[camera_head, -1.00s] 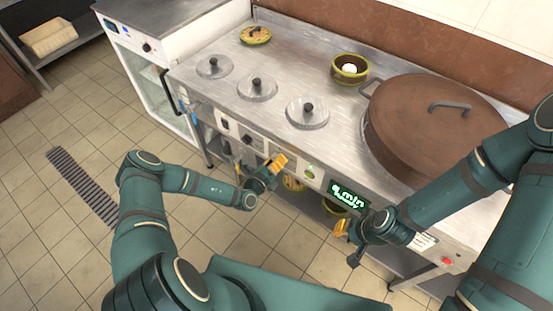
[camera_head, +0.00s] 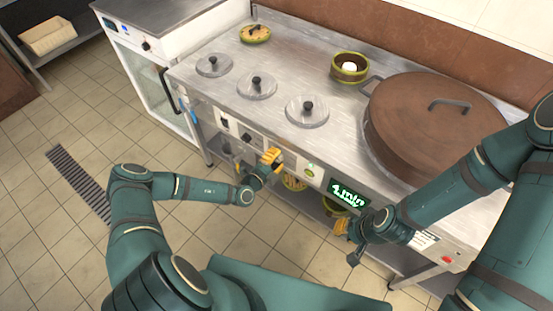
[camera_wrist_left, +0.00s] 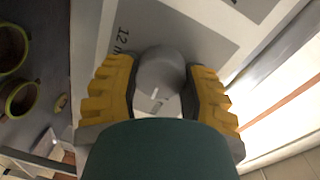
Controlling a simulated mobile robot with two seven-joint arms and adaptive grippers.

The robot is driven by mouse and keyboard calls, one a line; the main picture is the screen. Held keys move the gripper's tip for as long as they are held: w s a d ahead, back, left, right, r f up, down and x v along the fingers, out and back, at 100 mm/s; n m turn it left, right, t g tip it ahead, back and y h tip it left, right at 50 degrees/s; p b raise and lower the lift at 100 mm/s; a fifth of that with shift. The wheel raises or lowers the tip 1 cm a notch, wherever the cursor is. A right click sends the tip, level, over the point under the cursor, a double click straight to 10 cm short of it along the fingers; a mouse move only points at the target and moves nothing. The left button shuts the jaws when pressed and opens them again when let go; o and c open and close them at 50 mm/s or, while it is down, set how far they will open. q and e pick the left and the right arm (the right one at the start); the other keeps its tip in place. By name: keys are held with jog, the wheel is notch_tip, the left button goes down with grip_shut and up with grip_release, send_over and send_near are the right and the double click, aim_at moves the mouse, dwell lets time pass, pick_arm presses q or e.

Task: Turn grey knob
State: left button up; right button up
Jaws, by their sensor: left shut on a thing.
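The grey knob (camera_wrist_left: 160,72) sits on the front panel between the two yellow fingers of my left gripper (camera_wrist_left: 160,95) in the left wrist view. The fingers are shut on it, one on each side. A "12" marking shows on the panel beside it. In the head view my left gripper (camera_head: 268,160) is at the stove's front panel and hides the knob.
The stove top (camera_head: 225,98) carries three round lids and a large brown-lidded pot (camera_head: 435,120). A green-rimmed bowl (camera_head: 350,68) stands behind. A black knob (camera_head: 246,138) is left of my left gripper. Bowls stand on a shelf below.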

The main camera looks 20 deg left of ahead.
pick_arm(q)
jog(key=n, duration=0.2)
jog(key=n+b, duration=0.1)
jog(key=n, duration=0.1)
jog(key=shift+w+r+h, duration=0.1)
jog(key=shift+r+h, duration=0.1)
jog(key=shift+h, duration=0.2)
jog(key=shift+n, duration=0.4)
jog(key=shift+r, duration=0.1)
jog(key=o, duration=1.2)
jog(key=shift+s+a, duration=0.15)
jog(key=shift+s, duration=0.15)
jog(key=v, duration=1.1)
jog(key=shift+s, duration=0.2)
